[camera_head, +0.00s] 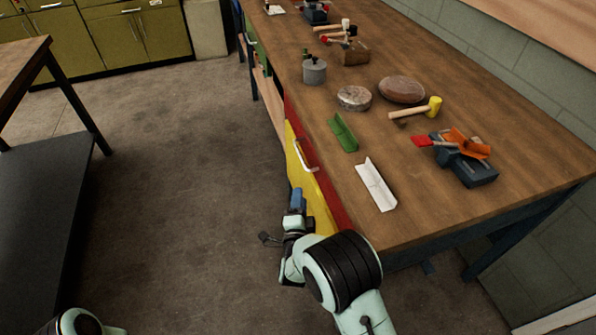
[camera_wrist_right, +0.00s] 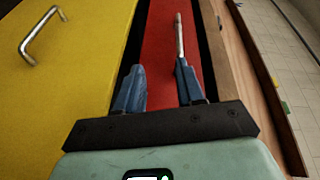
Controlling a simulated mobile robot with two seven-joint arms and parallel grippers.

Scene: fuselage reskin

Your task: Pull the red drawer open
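The red drawer (camera_head: 329,195) is in the bench's left side, under the top edge; its red front (camera_wrist_right: 172,40) runs up the middle of the right wrist view. A metal bar handle (camera_head: 305,157) stands out from the bench front; in the right wrist view a bar handle (camera_wrist_right: 179,38) lies over the red front, just beyond the right-hand fingertip. My right gripper (camera_head: 296,197) is open, with blue fingers apart and nothing visibly between them (camera_wrist_right: 159,78). I cannot tell whether a finger touches the handle. My left gripper is out of view; only part of that arm shows.
A yellow panel (camera_wrist_right: 65,75) with its own handle (camera_wrist_right: 42,35) lies beside the red front. The wooden bench top (camera_head: 420,205) holds a green angle piece (camera_head: 343,132), a white one (camera_head: 375,185), a mallet and a vise. The floor (camera_head: 180,200) left of the bench is clear.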

